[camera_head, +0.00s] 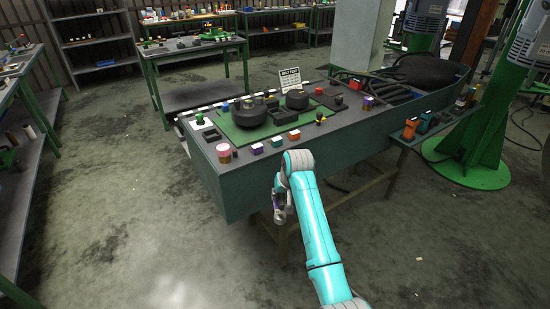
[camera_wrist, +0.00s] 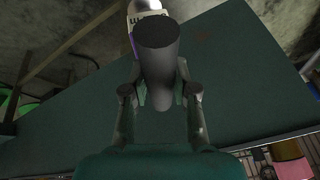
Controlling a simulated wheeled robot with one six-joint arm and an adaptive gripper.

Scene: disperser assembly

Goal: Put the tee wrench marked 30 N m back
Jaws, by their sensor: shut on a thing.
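My gripper (camera_wrist: 160,88) is shut on a dark, round-ended tool (camera_wrist: 158,55) in the wrist view. A pale part with a purple band shows behind its top. I take it for the tee wrench, but its crossbar and any 30 N m mark cannot be made out. In the camera_head view my gripper (camera_head: 280,208) is in front of the workbench's near side, below the top edge; the held tool is very small there. I cannot tell which spot on the bench belongs to the wrench.
The dark green workbench (camera_head: 240,190) carries a green mat, black round parts, small coloured blocks (camera_head: 276,140), a pink-topped cylinder (camera_head: 223,153) and a sign (camera_head: 290,78). An orange tool (camera_head: 410,129) stands on the right ledge. The floor left of the bench is clear.

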